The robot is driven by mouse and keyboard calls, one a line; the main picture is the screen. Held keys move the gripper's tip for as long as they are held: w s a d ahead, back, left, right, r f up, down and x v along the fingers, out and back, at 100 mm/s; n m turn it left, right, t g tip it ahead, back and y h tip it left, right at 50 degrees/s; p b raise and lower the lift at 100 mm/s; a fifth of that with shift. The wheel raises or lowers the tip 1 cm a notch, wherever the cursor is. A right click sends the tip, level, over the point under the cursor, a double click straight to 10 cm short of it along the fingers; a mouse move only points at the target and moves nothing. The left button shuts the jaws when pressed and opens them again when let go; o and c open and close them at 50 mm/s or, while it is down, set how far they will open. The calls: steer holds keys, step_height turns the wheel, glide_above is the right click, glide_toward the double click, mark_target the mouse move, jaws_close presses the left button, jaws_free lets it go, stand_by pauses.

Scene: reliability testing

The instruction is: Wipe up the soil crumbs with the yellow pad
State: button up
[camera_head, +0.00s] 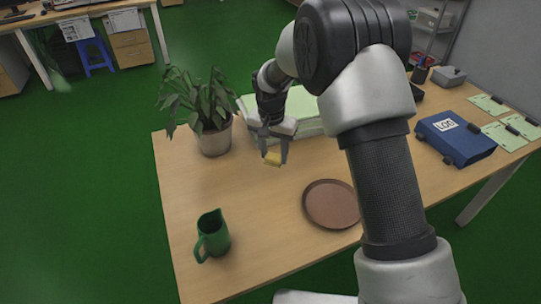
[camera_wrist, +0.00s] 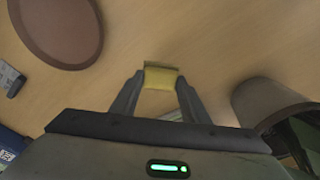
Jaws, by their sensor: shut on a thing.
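My gripper (camera_head: 273,153) is shut on the yellow pad (camera_head: 272,158) and holds it over the wooden table, to the right of the potted plant. In the wrist view the pad (camera_wrist: 160,77) sits between the two fingertips of my gripper (camera_wrist: 160,82). I cannot tell whether the pad touches the table. No soil crumbs can be made out in either view; they may be too small to see or hidden.
A potted plant (camera_head: 215,138) stands left of my gripper. A green jug (camera_head: 213,236) stands at the front left, a brown round plate (camera_head: 331,204) at the front. A blue binder (camera_head: 456,139) lies at the right. The wooden table (camera_head: 262,222) is bare between jug and plate.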

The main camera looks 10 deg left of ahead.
steer(key=shift+r+p, duration=0.35)
steer(key=shift+r, duration=0.55)
